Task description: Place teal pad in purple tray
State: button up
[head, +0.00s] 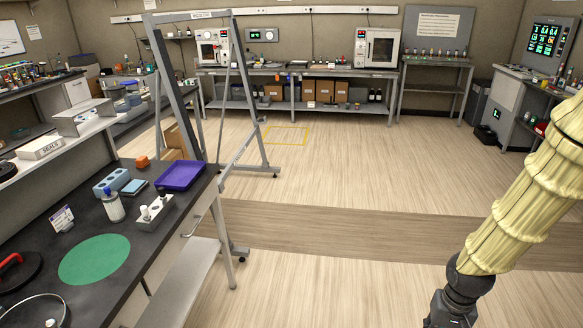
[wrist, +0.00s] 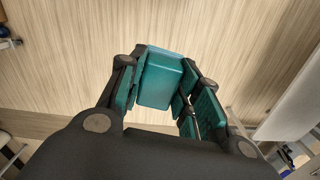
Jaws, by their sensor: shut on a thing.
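A teal pad (wrist: 165,82), a block with a paler blue edge, sits between the fingers of my gripper (wrist: 166,76) in the wrist view. The fingers, lined with teal, are shut on it, and bare floor shows beyond. In the head view the dark wrist end of my arm (head: 455,305) hangs at the lower right, away from the bench; the fingers and held pad are out of frame. The purple tray (head: 181,176) lies flat and empty on the far right corner of the dark bench at left.
On the bench (head: 148,235) near the tray are a small blue pad (head: 133,187), a grey-blue block with holes (head: 111,182), an orange block (head: 142,162), a white bottle (head: 113,205) and a white vial rack (head: 154,213). A grey frame (head: 230,100) stands behind. Floor between arm and bench is clear.

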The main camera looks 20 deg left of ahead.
aim_at(181, 176)
jog(key=u, duration=0.4)
jog(key=i, duration=1.25)
jog(key=u, duration=0.8)
